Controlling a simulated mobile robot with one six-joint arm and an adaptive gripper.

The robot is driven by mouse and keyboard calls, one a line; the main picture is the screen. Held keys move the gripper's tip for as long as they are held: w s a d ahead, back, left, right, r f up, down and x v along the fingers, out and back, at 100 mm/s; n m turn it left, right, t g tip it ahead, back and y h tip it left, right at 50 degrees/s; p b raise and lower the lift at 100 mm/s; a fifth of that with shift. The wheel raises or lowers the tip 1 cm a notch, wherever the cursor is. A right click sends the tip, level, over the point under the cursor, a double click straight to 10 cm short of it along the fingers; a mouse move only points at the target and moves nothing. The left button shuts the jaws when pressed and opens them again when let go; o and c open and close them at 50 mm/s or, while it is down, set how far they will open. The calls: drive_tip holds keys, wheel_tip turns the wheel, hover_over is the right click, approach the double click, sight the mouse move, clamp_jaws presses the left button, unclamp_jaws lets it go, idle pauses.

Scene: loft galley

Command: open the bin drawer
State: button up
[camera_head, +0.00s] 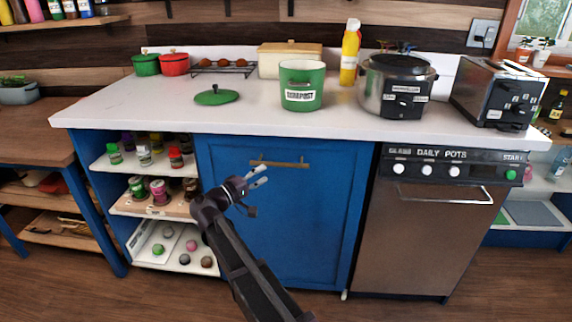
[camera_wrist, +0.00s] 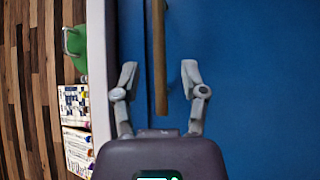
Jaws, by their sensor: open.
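The blue bin drawer front (camera_head: 285,220) sits under the white counter and looks shut, flush with its frame. It also fills much of the wrist view (camera_wrist: 255,90). Its brown bar handle (camera_head: 280,164) runs across near the top. In the wrist view the handle (camera_wrist: 159,55) stands upright in the picture, seen between the two fingers. My gripper (camera_head: 260,178) is open, in front of the drawer just below and left of the handle's middle. Its fingertips (camera_wrist: 159,72) are apart on either side of the bar; I see no contact, and the depth is hard to judge.
A steel dishwasher (camera_head: 425,230) adjoins on the right, and open shelves with jars (camera_head: 150,205) on the left. The counter (camera_head: 240,120) above bears a green compost pot (camera_head: 301,88), its lid (camera_head: 216,97), a cooker (camera_head: 396,86) and a toaster (camera_head: 495,93).

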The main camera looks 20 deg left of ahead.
sight(280, 164)
drive_tip(key=shift+p+x, duration=0.4)
drive_tip(key=shift+x, duration=3.2)
